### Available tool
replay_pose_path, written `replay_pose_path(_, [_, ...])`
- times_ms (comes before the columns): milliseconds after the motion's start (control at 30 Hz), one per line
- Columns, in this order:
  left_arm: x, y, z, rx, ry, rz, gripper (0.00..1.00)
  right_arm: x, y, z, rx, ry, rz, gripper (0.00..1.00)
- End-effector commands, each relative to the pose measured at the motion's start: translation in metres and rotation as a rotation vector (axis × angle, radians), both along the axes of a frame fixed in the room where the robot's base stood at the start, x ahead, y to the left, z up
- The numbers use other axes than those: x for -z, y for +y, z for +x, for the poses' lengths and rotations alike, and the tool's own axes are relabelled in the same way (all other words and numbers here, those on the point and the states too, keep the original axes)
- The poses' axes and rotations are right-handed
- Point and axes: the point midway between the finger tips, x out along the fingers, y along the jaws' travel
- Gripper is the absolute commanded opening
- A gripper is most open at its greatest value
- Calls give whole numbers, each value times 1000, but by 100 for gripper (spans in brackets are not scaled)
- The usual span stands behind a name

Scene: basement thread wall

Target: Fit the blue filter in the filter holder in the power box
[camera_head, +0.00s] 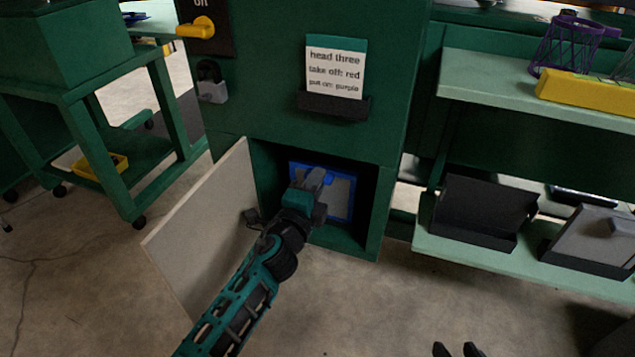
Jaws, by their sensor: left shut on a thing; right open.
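The blue filter (341,199) is a grey panel with a blue frame. It stands roughly upright inside the open compartment of the green power box (371,233). My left gripper (318,180) reaches into the compartment and is shut on the filter at its front, covering part of its left and middle. I cannot make out the filter holder behind the filter, nor whether the filter is seated in it. My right gripper (456,350) shows only its two dark fingertips at the bottom edge; they are apart with nothing between them.
The pale compartment door (203,225) hangs open to the left, close to my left arm. A note (335,70) and a yellow switch handle (196,28) are above. Right, a green shelf (480,238) holds dark bins (484,213). A green cart (95,140) stands left.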

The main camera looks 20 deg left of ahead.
Motion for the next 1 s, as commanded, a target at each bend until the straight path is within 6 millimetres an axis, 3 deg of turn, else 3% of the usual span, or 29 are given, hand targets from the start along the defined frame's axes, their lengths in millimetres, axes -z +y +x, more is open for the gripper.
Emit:
replay_pose_path(933, [5, 0, 0, 0, -2, 0, 0, 5, -3, 3, 4, 0, -5, 44])
replay_pose_path(967, [5, 0, 0, 0, -2, 0, 16, 5, -3, 3, 4, -1, -5, 44])
replay_pose_path(1000, [5, 0, 0, 0, -2, 0, 20, 5, -3, 3, 4, 0, -5, 44])
